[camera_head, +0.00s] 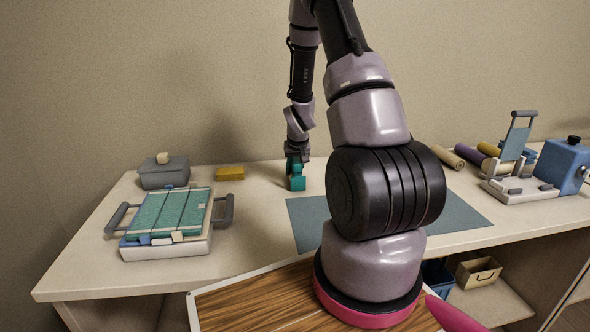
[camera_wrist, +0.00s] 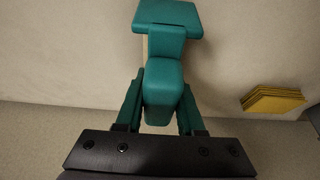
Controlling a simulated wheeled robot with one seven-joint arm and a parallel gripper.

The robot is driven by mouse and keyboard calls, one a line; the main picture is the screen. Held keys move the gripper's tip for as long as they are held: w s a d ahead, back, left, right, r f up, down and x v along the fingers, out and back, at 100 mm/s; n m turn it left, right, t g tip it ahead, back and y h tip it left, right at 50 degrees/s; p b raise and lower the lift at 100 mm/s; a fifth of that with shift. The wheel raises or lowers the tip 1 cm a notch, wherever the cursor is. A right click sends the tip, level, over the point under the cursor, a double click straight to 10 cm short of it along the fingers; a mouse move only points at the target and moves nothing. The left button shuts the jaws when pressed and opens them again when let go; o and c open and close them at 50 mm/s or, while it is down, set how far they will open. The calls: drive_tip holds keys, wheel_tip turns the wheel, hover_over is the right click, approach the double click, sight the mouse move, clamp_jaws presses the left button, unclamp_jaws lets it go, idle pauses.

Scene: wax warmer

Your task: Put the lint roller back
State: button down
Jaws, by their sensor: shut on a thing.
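My gripper (camera_head: 296,158) is at the back middle of the table, pointing down. In the wrist view its two teal fingers (camera_wrist: 161,98) are shut on the grip of a teal object, which I take for the lint roller (camera_wrist: 163,78). The object has a narrower neck and a wide flat teal end (camera_wrist: 168,13). In the head view the lint roller (camera_head: 298,183) shows as a small teal block just below the fingers, at the tabletop. Whether it touches the table is hard to tell. A thin pale strip shows beside its neck.
A yellow stack (camera_head: 230,173) lies left of my gripper; it also shows in the wrist view (camera_wrist: 272,100). A grey lidded box (camera_head: 163,176) and a teal-topped appliance (camera_head: 168,213) stand at left. A blue-grey mat (camera_head: 308,222) lies right. Rolls (camera_head: 471,156) and a blue machine (camera_head: 562,166) stand far right.

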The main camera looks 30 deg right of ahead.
drive_tip(key=c, duration=0.5)
unclamp_jaws()
drive_tip(key=v, duration=1.2)
drive_tip(key=shift+a+r, duration=0.1)
drive_tip(key=shift+r, duration=0.05)
drive_tip(key=s+a+r+t+y, duration=0.1)
drive_tip(key=s+a+r, duration=0.35)
drive_tip(key=r, duration=0.45)
drive_tip(key=s+a+r+t, duration=0.1)
drive_tip(key=s+a+r, duration=0.3)
drive_tip(key=r, duration=0.5)
drive_tip(key=s+a+r, duration=0.2)
drive_tip(key=s, duration=0.3)
drive_tip(key=s+a+r+y, duration=0.1)
drive_tip(key=s+a+r, duration=0.1)
drive_tip(key=s, duration=0.3)
drive_tip(key=s+a+r+m+y, duration=0.1)
drive_tip(key=s+a+r, duration=0.1)
drive_tip(key=s+r, duration=0.2)
drive_tip(key=shift+s+t, duration=0.3)
drive_tip(key=shift+s, duration=0.2)
drive_tip(key=shift+o, duration=0.2)
drive_tip(key=shift+d, duration=0.1)
